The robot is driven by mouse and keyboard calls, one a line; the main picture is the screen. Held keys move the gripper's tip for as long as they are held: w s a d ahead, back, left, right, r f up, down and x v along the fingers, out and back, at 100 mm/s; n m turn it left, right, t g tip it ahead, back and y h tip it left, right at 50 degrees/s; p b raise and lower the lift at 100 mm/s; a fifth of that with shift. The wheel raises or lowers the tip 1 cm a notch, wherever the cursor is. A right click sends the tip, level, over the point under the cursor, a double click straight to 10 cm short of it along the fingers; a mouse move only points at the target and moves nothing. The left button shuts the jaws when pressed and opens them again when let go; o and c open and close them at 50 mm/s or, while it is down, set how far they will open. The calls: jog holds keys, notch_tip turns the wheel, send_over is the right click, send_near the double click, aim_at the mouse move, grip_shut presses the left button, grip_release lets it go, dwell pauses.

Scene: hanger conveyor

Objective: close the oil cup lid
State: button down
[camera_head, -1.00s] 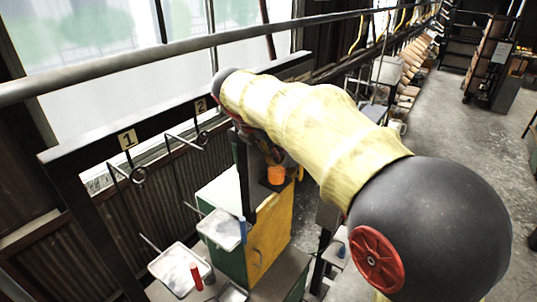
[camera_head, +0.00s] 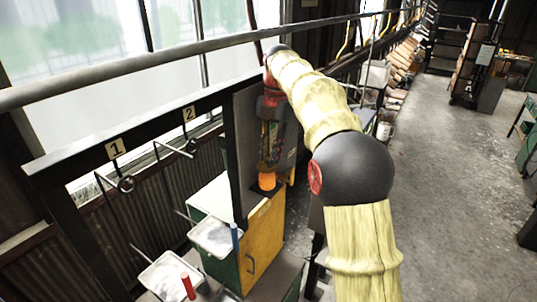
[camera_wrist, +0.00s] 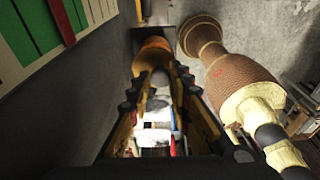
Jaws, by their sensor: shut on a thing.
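The orange oil cup (camera_head: 267,181) stands on a dark ledge by the yellow-and-green cabinet in the head view. My gripper (camera_head: 269,158) points down just above it. In the wrist view, my gripper (camera_wrist: 160,88) has its two dark and yellow fingers closed around a small pale piece (camera_wrist: 160,77), which seems to be the oil cup lid. The orange cup (camera_wrist: 154,48) shows just past the fingertips. The fingers hide most of the pale piece, so I cannot tell whether it touches the cup's rim.
A dark upright panel (camera_head: 243,150) stands close left of my gripper. White trays (camera_head: 215,236) and hooks marked 1 and 2 are farther left. A rail (camera_head: 180,58) crosses above. Open concrete floor (camera_head: 440,170) lies to the right.

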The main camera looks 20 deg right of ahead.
jog(key=shift+f, duration=0.2)
dwell(0.3)
jog(key=c, duration=1.6)
grip_release()
jog(key=shift+r, duration=0.15)
